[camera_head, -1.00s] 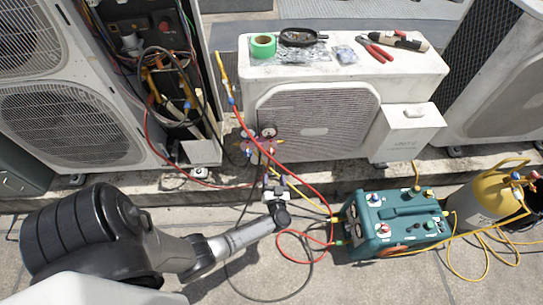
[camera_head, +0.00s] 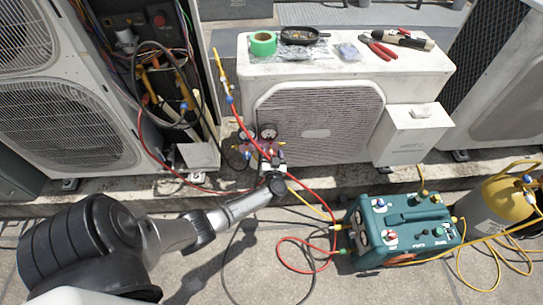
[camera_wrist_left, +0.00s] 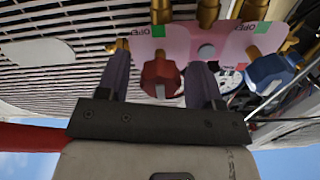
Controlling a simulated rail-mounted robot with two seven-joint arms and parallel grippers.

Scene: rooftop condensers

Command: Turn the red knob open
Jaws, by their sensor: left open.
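The red knob (camera_wrist_left: 160,78) hangs from the pink manifold block (camera_wrist_left: 205,45), which carries green "OPEN" labels. In the left wrist view my left gripper (camera_wrist_left: 160,62) is open, with one finger on each side of the red knob. A gap shows on both sides, wider at the left finger. The blue knob (camera_wrist_left: 270,72) sits to the right, outside the right finger. In the head view my left gripper (camera_head: 270,163) is at the gauge manifold (camera_head: 266,136), in front of the condenser; the red knob cannot be made out there. My right gripper is not in view.
The white condenser (camera_head: 317,125) stands behind the manifold. Red hose (camera_head: 316,200) and yellow hoses run down to the teal recovery machine (camera_head: 404,228). A yellow cylinder (camera_head: 505,203) stands at right. An open unit with wiring (camera_head: 165,85) is at left.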

